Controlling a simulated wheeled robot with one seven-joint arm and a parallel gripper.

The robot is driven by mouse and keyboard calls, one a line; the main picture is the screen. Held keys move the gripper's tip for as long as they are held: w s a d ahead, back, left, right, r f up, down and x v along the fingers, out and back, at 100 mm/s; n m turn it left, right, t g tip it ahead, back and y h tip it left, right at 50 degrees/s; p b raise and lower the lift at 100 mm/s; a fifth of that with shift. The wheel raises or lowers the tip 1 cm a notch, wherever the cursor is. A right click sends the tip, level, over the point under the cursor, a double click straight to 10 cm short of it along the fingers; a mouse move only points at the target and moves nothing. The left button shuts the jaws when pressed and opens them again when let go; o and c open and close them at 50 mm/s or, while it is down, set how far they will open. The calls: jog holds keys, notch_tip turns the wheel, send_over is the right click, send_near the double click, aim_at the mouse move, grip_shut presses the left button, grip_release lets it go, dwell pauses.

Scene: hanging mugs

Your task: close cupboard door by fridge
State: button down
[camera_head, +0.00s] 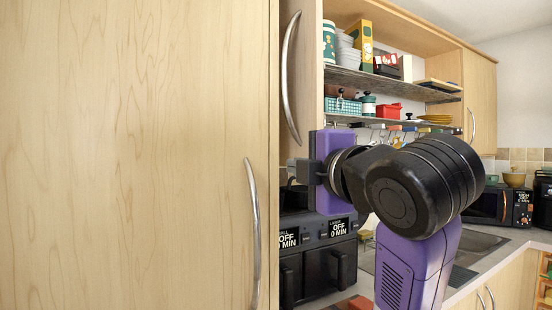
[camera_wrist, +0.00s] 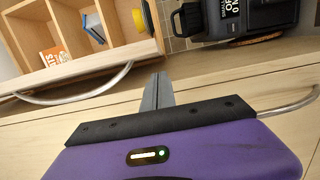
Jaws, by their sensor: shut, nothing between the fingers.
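A narrow light-wood cupboard door (camera_head: 309,60) with a curved metal handle (camera_head: 290,80) stands beside a tall wood panel (camera_head: 130,150) at left in the head view. That panel has its own long handle (camera_head: 253,232); I cannot tell whether it is the fridge front. My gripper (camera_head: 300,171) is shut and empty, its fingers pointing left just below the upper handle. In the wrist view, the shut fingers (camera_wrist: 156,90) lie over wood fronts, between a curved handle (camera_wrist: 75,96) at left and another (camera_wrist: 290,105) at right. Contact cannot be told.
Open shelves (camera_head: 390,85) with cups and boxes are right of the door. A black appliance (camera_head: 320,250) stands below my gripper, with a counter and sink (camera_head: 480,242) to the right. In the wrist view, wooden compartments (camera_wrist: 70,30) hold a book and small items.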

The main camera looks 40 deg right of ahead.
jog(key=p, duration=0.3)
jog(key=w+p, duration=0.1)
jog(key=p, duration=0.2)
jog(key=shift+w+d+r, duration=0.25)
jog(key=shift+d, duration=0.15)
jog(key=p, duration=0.4)
jog(key=shift+w+p, duration=0.15)
jog(key=shift+p, duration=0.25)
jog(key=p+x, duration=0.2)
jog(key=x, duration=0.5)
jog(key=shift+w+f+p, duration=0.2)
jog(key=shift+w+p, duration=0.05)
jog(key=shift+p, duration=0.1)
jog(key=shift+d, duration=0.15)
